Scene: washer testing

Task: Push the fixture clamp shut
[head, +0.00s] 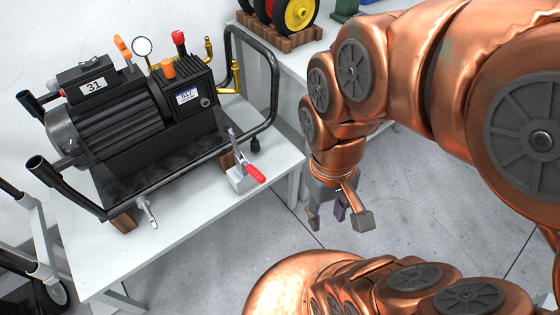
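The fixture clamp (240,179) is a small grey metal toggle clamp near the right end of the white table. Its red handle (255,174) slants down to the right, toward the table's front edge. A thin metal arm (233,145) stands up from the clamp beside the machine's frame. My gripper (338,218) points down, to the right of and apart from the clamp, out past the table edge. Its fingers are spread, with nothing visible between them.
A black motor-driven machine (135,110) in a tubular frame stands on wooden blocks on the white table (185,240). A small metal fitting (147,212) sits near the front edge. Wheeled equipment (290,15) is on another table behind. Floor (270,240) is open around my gripper.

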